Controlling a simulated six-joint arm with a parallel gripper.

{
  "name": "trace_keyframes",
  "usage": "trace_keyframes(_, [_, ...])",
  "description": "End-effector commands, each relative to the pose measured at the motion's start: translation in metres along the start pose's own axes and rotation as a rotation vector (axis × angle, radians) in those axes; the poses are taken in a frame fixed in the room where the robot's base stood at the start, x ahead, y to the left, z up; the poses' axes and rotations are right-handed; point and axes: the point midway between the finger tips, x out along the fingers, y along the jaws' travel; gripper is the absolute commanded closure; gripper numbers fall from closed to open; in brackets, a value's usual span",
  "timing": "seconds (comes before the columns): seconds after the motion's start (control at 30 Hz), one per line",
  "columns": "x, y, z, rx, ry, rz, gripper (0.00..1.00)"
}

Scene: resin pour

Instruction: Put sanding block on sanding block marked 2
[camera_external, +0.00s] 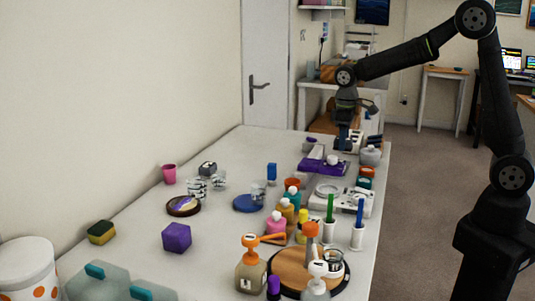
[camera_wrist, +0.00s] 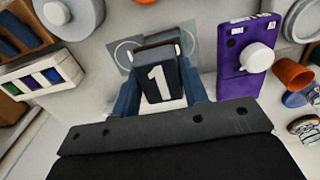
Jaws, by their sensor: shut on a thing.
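In the wrist view, my gripper (camera_wrist: 160,88) is shut on a dark block marked 1 (camera_wrist: 158,82), with one bluish finger on each side of it. A pale grey sheet with circle lines shows behind the block. In the external view, my gripper (camera_external: 347,138) points down at the far right end of the table, and the held block is too small to make out clearly. I see no block with a readable 2.
A purple box with a white knob (camera_wrist: 245,58) lies right of the held block, with an orange cup (camera_wrist: 293,74) beyond it. A pale tray with coloured pieces (camera_wrist: 42,78) is at left. Bottles and a round wooden board (camera_external: 290,268) crowd the table's near right; its left middle has free room.

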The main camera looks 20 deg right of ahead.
Motion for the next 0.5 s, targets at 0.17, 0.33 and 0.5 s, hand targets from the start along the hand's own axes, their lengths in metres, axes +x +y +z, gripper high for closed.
trace_keyframes(0.17, [0.008,-0.007,-0.007,0.001,-0.001,0.000,0.83])
trace_keyframes(0.33, [0.029,-0.007,-0.006,0.001,-0.004,-0.001,0.83])
trace_keyframes(0.5, [0.046,-0.007,-0.006,0.001,-0.001,0.000,0.83])
